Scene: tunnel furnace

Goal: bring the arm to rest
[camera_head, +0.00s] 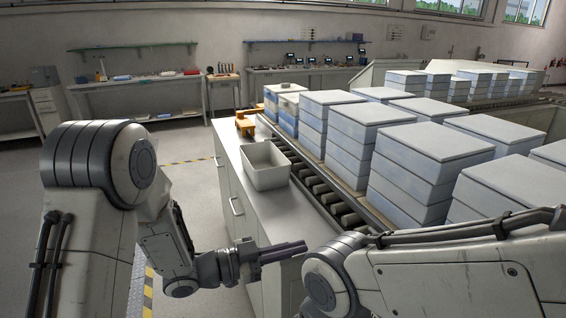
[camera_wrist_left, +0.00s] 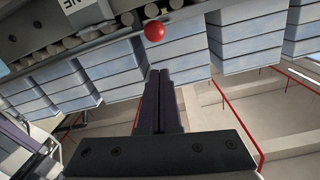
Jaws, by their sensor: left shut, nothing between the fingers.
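My left arm comes in from the left in the head view and bends down to the left gripper (camera_head: 290,251). The left gripper is in front of the counter's near end, beside my right arm. Its two dark fingers lie together with nothing between them; they also show shut in the left wrist view (camera_wrist_left: 159,80). My right arm crosses the lower right of the head view. Its gripper is out of the picture.
A white bin (camera_head: 265,168) stands on the white counter (camera_head: 235,150). Stacked pale boxes (camera_head: 413,170) line the roller conveyor (camera_head: 325,190) beyond. A red ball (camera_wrist_left: 155,31) shows by the conveyor in the wrist view. Open floor (camera_head: 190,185) lies left of the counter.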

